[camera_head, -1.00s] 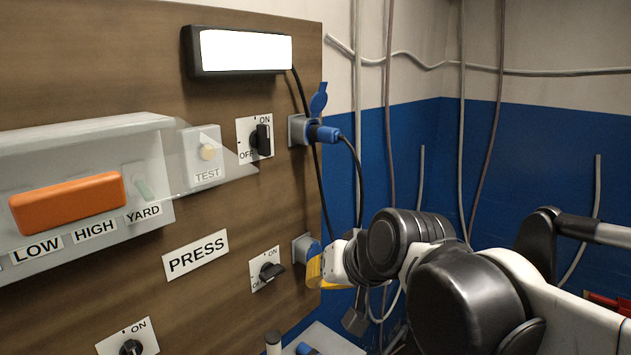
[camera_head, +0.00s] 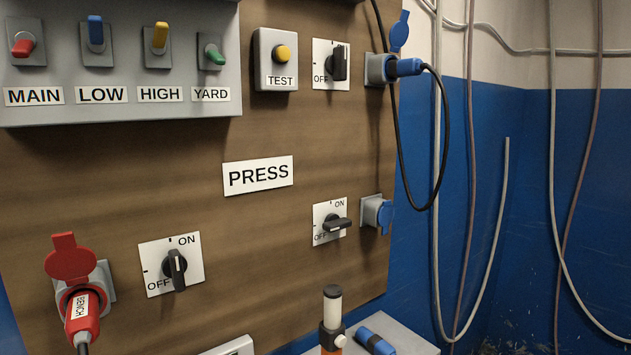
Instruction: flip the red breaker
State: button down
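The red breaker (camera_head: 22,47) is at the top left, above the MAIN label (camera_head: 34,96). Its lever points downward. To its right are a blue lever (camera_head: 96,32) above LOW and a yellow lever (camera_head: 160,36) above HIGH, both upward. A green lever (camera_head: 214,56) above YARD points down. No cover shows in front of the levers. The top of the grey breaker box (camera_head: 130,112) is cut off by the frame edge. My gripper and arm are not in view.
Right of the box are a yellow TEST button (camera_head: 283,53) and a rotary switch (camera_head: 338,63). A blue plug (camera_head: 404,67) with a black cable sits in a socket. A black, white and orange object (camera_head: 332,320) stands below.

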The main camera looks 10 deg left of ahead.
aim_at(22, 49)
jog(key=u, duration=1.6)
